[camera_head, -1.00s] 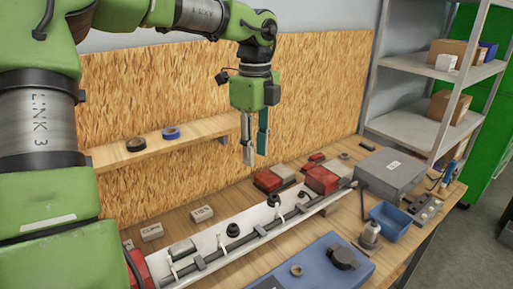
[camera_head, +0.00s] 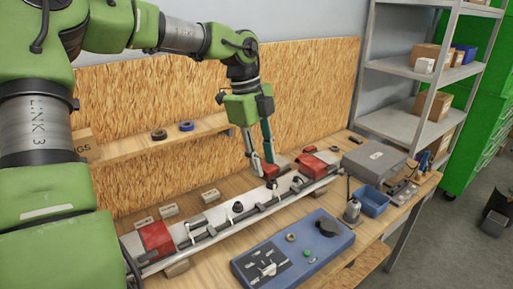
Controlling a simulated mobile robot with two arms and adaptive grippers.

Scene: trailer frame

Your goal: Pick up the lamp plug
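A long white lamp rail (camera_head: 215,219) lies across the bench with a dark cable or rod along it. Small black plug-like pieces stand on it, one near the middle (camera_head: 237,207) and one farther back (camera_head: 271,184). I cannot tell for sure which is the lamp plug. My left gripper (camera_head: 263,172) points down over the back part of the rail, its fingers apart, with the tips close above or beside the farther black piece. I cannot tell whether they touch it. My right gripper is not in view.
Red blocks (camera_head: 157,238) sit at the rail. A blue panel box (camera_head: 292,254) lies in front. A grey box (camera_head: 374,161), blue bin (camera_head: 370,201) and small bottle (camera_head: 352,210) stand at right. A wooden shelf (camera_head: 160,142) with two tape rolls is behind.

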